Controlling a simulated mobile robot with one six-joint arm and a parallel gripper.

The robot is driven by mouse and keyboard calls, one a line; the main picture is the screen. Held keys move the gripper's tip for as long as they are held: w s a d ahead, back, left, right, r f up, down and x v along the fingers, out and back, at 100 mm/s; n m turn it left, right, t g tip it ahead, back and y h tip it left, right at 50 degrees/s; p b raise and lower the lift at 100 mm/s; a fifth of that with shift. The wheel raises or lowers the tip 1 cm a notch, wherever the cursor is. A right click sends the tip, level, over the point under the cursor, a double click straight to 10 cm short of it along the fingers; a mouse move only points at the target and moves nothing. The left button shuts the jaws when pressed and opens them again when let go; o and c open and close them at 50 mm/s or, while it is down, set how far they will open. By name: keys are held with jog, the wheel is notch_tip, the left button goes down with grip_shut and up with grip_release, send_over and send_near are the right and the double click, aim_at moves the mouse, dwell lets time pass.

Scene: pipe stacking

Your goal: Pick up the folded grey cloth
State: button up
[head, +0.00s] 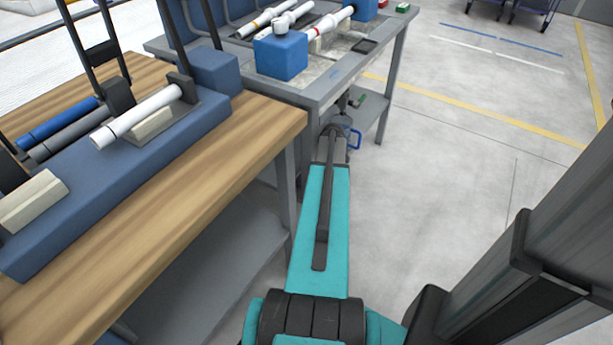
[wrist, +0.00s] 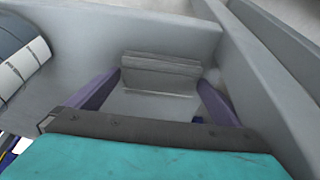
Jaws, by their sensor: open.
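The folded grey cloth (wrist: 160,74) appears in the wrist view as a small grey layered block on a grey surface, just ahead of my gripper. My gripper (wrist: 160,82) is open, with one purple finger on each side of the cloth. From this angle I cannot tell whether the fingers touch it. In the head view my teal arm reaches down beside the grey workbench, and I cannot make out the cloth there.
A grey wall or rail (wrist: 265,70) runs close along the right in the wrist view. The grey workbench (head: 345,85) holds pipes and blue blocks. A wooden table (head: 215,150) with a blue pipe rack (head: 110,185) stands at left.

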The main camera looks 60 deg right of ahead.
dwell(0.6)
jog(key=c, duration=0.8)
jog(key=shift+r+p, duration=0.3)
jog(key=shift+r, duration=0.55)
notch_tip(320, 180, up, 2)
jog(key=shift+s+r+p, duration=0.1)
jog(key=shift+p, duration=0.2)
jog(key=s, duration=0.5)
jog(key=s+p, duration=0.1)
jog(key=s, duration=0.4)
jog(key=s+a+r, duration=0.1)
jog(key=s, duration=0.4)
jog(key=shift+s+p, duration=0.35)
